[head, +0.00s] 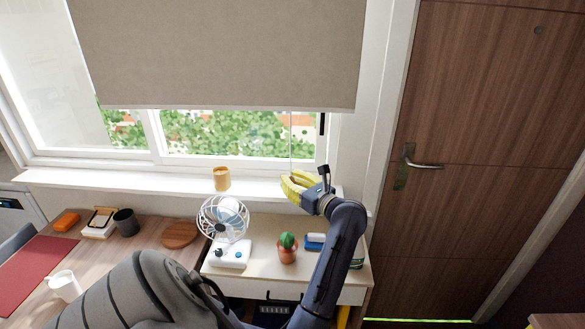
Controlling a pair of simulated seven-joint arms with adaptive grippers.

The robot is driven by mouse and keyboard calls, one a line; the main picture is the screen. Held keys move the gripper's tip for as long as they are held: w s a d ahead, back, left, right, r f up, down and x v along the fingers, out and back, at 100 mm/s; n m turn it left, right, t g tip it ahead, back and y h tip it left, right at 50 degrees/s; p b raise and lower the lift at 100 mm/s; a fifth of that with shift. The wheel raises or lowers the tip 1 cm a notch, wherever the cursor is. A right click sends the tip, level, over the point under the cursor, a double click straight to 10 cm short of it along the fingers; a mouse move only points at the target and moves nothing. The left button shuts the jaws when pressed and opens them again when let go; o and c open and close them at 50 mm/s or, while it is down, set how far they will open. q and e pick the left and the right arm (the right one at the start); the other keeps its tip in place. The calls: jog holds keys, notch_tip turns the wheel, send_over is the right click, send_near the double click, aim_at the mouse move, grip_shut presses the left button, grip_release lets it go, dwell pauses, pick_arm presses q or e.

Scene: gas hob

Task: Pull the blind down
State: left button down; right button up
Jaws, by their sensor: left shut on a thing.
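The beige blind (220,50) hangs over the upper window, its bottom edge level and the lower part of the glass uncovered. A thin pull cord (290,140) hangs below its right part, down toward the sill. My left gripper (312,180) is at the cord's lower end, above the sill's right end, and is shut on the cord. The exact grip point is too small to see. My right gripper is not in view.
A white fan (224,218), a potted cactus (287,247) and a blue-and-white item (315,242) stand on the cabinet below. A tan cup (221,178) is on the sill (110,182). A wooden door (480,150) is at right.

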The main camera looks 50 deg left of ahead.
pick_arm(q)
jog(key=c, duration=1.2)
grip_release()
jog(key=shift+d, duration=0.15)
jog(key=d, duration=0.7)
jog(key=shift+d, duration=0.15)
